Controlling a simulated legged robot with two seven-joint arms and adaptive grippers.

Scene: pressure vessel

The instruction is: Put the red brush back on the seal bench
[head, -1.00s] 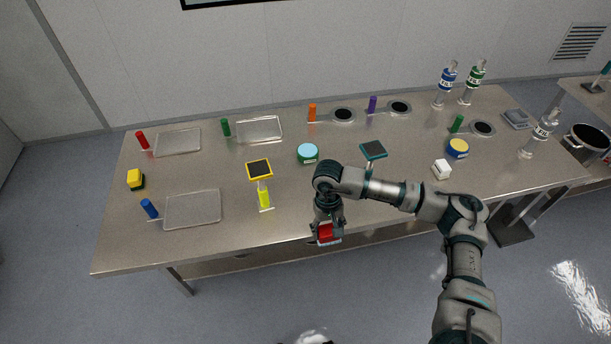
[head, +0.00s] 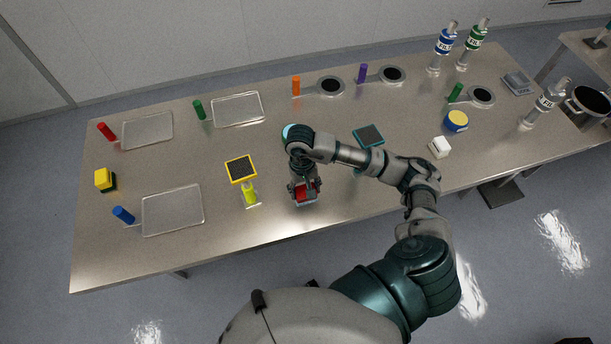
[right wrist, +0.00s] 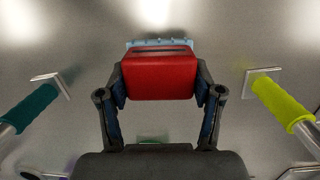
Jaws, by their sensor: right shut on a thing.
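My right gripper (head: 303,188) is shut on the red brush (head: 306,193). In the right wrist view the red brush (right wrist: 160,75) sits between both fingers (right wrist: 160,95), with a pale blue strip along its far edge. In the head view the brush is over the front middle of the steel bench (head: 225,250). I cannot tell whether it touches the bench top. My left gripper is not in view.
A yellow-handled square tool (head: 241,168) stands left of the brush, and a teal square tool (head: 369,135) stands to its right. A light blue-topped tin is partly hidden behind my arm.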

